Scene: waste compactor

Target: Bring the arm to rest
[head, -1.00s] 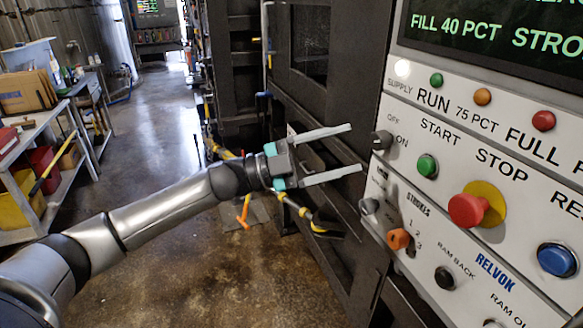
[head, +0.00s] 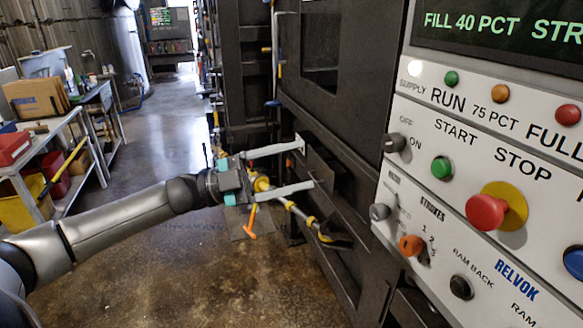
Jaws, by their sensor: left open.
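My left gripper (head: 308,165) is open and empty, its two pale fingers spread apart and pointing right. It hangs in the air in front of the dark compactor front (head: 345,195), left of the control panel (head: 400,215). A clear gap lies between the fingertips and the panel. The left arm reaches in from the lower left, low and nearly straight. My right gripper is not in view.
The panel carries a red stop button (head: 486,211), a green start button (head: 442,168) and several knobs. A yellow-and-black tool (head: 328,234) with an orange part stands behind the gripper. Shelves (head: 60,150) with boxes line the left. The floor (head: 190,270) is open.

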